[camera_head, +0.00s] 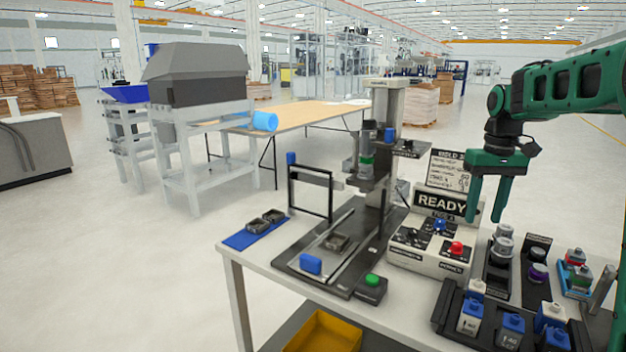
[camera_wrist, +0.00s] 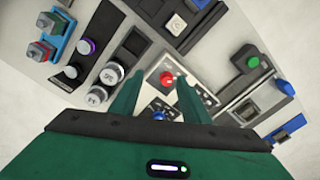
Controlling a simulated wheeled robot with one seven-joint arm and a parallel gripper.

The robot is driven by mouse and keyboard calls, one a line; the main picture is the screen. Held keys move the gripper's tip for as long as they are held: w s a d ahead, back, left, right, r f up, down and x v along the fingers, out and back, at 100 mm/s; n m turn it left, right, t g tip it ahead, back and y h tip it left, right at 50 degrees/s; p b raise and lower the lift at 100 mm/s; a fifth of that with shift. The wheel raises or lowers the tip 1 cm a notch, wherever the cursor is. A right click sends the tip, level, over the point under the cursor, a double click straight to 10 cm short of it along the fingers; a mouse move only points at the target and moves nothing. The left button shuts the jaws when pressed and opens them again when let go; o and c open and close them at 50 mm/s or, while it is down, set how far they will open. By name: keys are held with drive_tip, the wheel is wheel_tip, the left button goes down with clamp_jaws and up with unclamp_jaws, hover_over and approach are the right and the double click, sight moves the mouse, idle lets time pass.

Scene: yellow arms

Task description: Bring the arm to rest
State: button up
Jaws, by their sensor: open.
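My green gripper (camera_head: 487,205) hangs from my arm at the right in the head view, fingers pointing down. It is open and empty, with a gap between the fingers. It is above the worktable (camera_head: 262,284), in front of the READY sign (camera_head: 441,203) as seen from the head camera. In the wrist view my two fingers (camera_wrist: 160,92) reach over the control box, with its red button (camera_wrist: 167,77) showing near the gap between them. The blue button (camera_wrist: 158,116) also shows there.
A press machine (camera_head: 384,150) with a sliding fixture stands left of the control box (camera_head: 432,254). A green button box (camera_head: 371,288), a blue mat (camera_head: 245,236) with dark parts and a black rack (camera_head: 445,302) of blue-and-white bottles crowd the table. A yellow bin (camera_head: 325,332) sits below.

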drive_tip(key=s+f+m, duration=0.2)
drive_tip(key=s+f, duration=0.1)
drive_tip(key=s, duration=0.9)
drive_tip(key=s+f+m, duration=0.2)
drive_tip(key=s+f, duration=0.2)
drive_tip(key=s, duration=0.8)
drive_tip(key=s+f+m, duration=0.2)
drive_tip(key=s+f, duration=0.1)
drive_tip(key=s, duration=0.9)
drive_tip(key=shift+s+f, duration=0.3)
drive_tip(key=shift+f, duration=0.05)
drive_tip(key=shift+w+a, duration=0.1)
drive_tip(key=shift+w, duration=0.05)
drive_tip(key=shift+w+f, duration=0.25)
drive_tip(key=shift+w, duration=0.25)
